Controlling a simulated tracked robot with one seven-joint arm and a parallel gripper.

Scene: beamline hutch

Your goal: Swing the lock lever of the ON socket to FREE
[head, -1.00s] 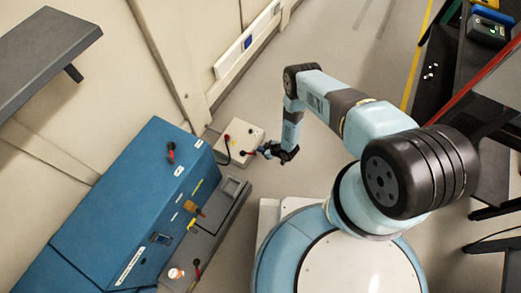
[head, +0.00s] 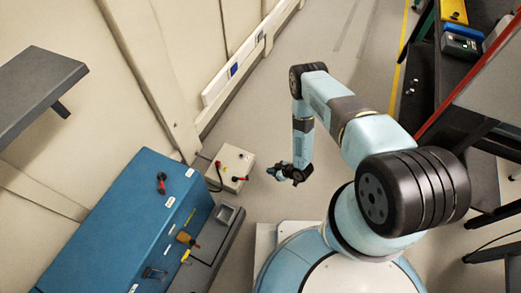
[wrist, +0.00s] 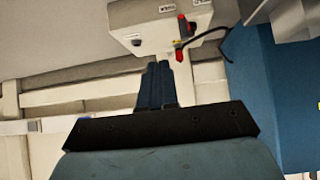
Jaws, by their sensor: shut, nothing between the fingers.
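A pale box (head: 229,158) stands on the floor at the right end of the blue cabinet; it also shows at the top of the wrist view (wrist: 140,18). It carries small labels too blurred to read. In the wrist view a red-tipped part (wrist: 181,18) stands on its face, and a red plug-like piece (wrist: 179,55) with a yellow mark sits lower, by a dark cable. I cannot tell which part is the lock lever, or its position. My gripper (head: 273,172) is right of the box, apart from it. Its fingers (wrist: 157,68) are together and empty.
The blue cabinet (head: 110,225) fills the lower left, with a dark ledge along its front. A grey shelf (head: 40,85) juts from the wall at upper left. Dark racks with red edges (head: 430,118) stand on the right. The floor beyond my gripper is clear.

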